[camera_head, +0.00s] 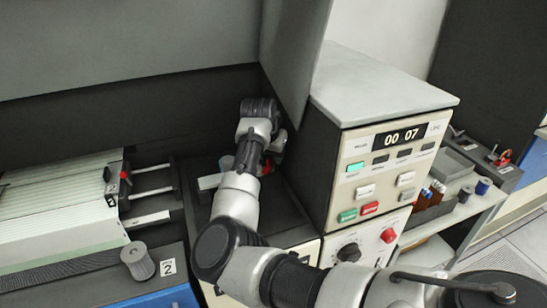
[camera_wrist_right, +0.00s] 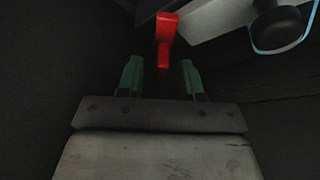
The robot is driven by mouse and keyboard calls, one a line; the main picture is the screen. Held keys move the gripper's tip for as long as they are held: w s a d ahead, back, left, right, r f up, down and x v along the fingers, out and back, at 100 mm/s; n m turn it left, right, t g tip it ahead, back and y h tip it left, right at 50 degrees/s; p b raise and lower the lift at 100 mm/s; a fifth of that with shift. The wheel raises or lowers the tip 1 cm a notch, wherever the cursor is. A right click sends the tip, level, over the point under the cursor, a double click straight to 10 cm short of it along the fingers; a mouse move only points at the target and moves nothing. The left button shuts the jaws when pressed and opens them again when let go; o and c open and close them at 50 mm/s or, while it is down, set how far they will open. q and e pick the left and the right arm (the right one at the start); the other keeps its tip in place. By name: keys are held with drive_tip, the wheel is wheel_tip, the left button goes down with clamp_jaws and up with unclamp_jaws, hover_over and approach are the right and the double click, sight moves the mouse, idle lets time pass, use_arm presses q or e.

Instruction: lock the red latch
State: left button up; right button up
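The red latch (camera_wrist_right: 165,40) shows in the right wrist view as a narrow upright red piece with a bent top. In the head view a small red part (camera_head: 267,168) shows beside my right wrist, partly hidden by my arm. My right gripper (camera_wrist_right: 161,77) has its two green fingers apart. The lower end of the latch lies in line with the gap between them, with dark space on both sides; I cannot tell how deep between the fingers it sits. My left gripper is not in view.
A cabinet with a display and buttons (camera_head: 385,165) stands just right of my arm. A card tray (camera_head: 60,200) with a small red knob (camera_head: 123,175) lies at the left, near a grey cylinder (camera_head: 137,260). A grey panel hangs above. A pale cup-like thing (camera_wrist_right: 280,25) is beyond the fingers.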

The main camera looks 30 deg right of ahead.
drive_tip(key=shift+a+r, duration=0.1)
drive_tip(key=shift+a, duration=0.05)
drive_tip(key=shift+s, duration=0.1)
drive_tip(key=shift+c, duration=1.3)
clamp_jaws()
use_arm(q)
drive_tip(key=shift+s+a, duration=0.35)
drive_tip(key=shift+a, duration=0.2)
